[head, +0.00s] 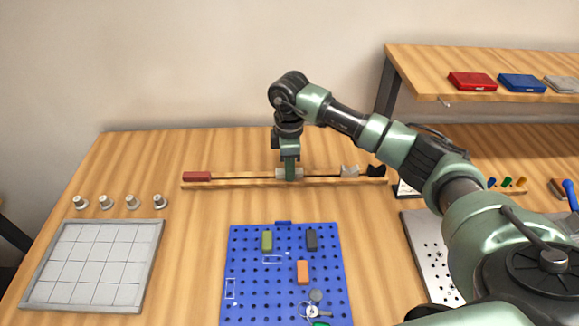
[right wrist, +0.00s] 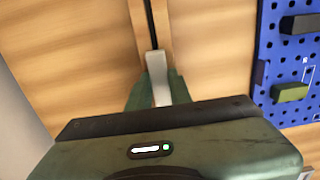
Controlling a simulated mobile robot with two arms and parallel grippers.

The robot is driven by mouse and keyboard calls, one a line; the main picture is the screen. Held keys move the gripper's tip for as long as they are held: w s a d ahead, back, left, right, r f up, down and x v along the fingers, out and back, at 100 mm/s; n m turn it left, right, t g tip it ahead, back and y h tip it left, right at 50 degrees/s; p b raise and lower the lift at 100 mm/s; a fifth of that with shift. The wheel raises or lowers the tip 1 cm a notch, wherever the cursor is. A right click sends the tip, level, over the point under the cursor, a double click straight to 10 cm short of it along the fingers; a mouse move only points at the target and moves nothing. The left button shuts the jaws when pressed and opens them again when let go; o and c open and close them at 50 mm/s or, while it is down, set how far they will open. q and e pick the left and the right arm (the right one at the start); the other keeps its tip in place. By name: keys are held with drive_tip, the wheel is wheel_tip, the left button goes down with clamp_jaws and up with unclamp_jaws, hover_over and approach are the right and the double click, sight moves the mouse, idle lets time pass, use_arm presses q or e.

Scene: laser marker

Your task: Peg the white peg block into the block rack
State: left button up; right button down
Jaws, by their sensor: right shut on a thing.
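The block rack (head: 240,184) is a long wooden rail with a dark slot, lying across the back of the table. My right gripper (head: 290,175) points down over the middle of the rail and is shut on the white peg block (head: 281,173). In the right wrist view, the white block (right wrist: 156,66) sits between the green fingers, in line with the dark slot. Its lower end is hidden, so I cannot tell how deep it sits. A red block (head: 197,176) lies at the rail's left end. My left gripper is not in view.
A pale notched piece (head: 349,171) and a black one (head: 376,170) stand at the rail's right end. A blue pegboard (head: 284,250) with green, black and orange blocks lies in front. A grey gridded tray (head: 92,303) and several small knobs are at left.

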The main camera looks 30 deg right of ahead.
drive_tip(key=shift+f, duration=0.2)
drive_tip(key=c, duration=1.2)
unclamp_jaws()
drive_tip(key=shift+r, duration=0.1)
wheel_tip(320, 180, up, 7)
drive_tip(key=shift+f+b, duration=0.1)
drive_tip(key=shift+b, duration=0.65)
drive_tip(key=shift+r, duration=0.5)
